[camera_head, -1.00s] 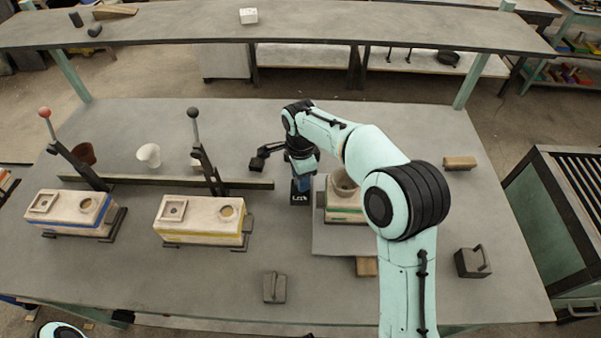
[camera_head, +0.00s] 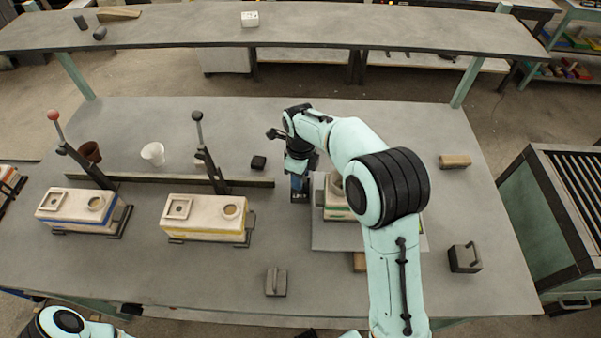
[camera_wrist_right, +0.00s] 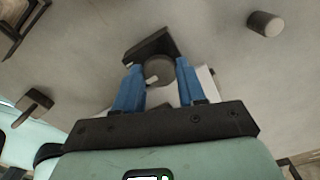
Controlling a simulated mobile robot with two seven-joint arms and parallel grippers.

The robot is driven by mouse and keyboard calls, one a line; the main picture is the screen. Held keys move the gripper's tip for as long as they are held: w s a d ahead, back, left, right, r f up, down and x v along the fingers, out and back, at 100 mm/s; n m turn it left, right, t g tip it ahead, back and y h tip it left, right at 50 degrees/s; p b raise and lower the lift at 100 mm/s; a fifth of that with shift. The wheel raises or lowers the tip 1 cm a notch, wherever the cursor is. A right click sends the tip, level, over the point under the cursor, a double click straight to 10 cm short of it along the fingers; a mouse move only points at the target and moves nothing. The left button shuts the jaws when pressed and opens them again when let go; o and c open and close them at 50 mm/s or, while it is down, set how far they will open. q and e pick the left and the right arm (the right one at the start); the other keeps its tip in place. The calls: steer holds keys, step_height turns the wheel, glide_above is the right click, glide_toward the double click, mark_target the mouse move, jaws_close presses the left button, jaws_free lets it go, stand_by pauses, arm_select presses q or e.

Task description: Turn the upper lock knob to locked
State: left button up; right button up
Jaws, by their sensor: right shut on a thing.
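A round dark grey knob (camera_wrist_right: 160,69) sits between the two blue fingers of my right gripper (camera_wrist_right: 158,88) in the right wrist view, which is shut on it. A pale mark shows on the knob's face. A black angled part (camera_wrist_right: 150,44) lies just beyond the knob. In the head view, my right gripper (camera_head: 298,184) points down at the left edge of the mould with the green stripe (camera_head: 338,213), and the wrist hides the knob. I cannot read the knob's setting. My left gripper is not in view; only part of that arm shows at the bottom left.
Moulds with a blue stripe (camera_head: 75,218) and a yellow stripe (camera_head: 205,233) stand to the left, with levers behind them. Dark handled blocks (camera_head: 276,283) (camera_head: 465,258) stand at the front and right.

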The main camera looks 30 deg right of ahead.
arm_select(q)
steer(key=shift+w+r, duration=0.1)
arm_select(e)
steer(key=shift+m, duration=0.3)
steer(key=o, duration=1)
steer(key=shift+o, duration=0.2)
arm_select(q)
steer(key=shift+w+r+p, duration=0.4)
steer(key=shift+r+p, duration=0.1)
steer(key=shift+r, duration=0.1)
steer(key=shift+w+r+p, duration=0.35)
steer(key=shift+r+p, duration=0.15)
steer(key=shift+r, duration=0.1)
arm_select(e)
step_height(320, 180, up, 14)
steer(key=shift+f, duration=0.25)
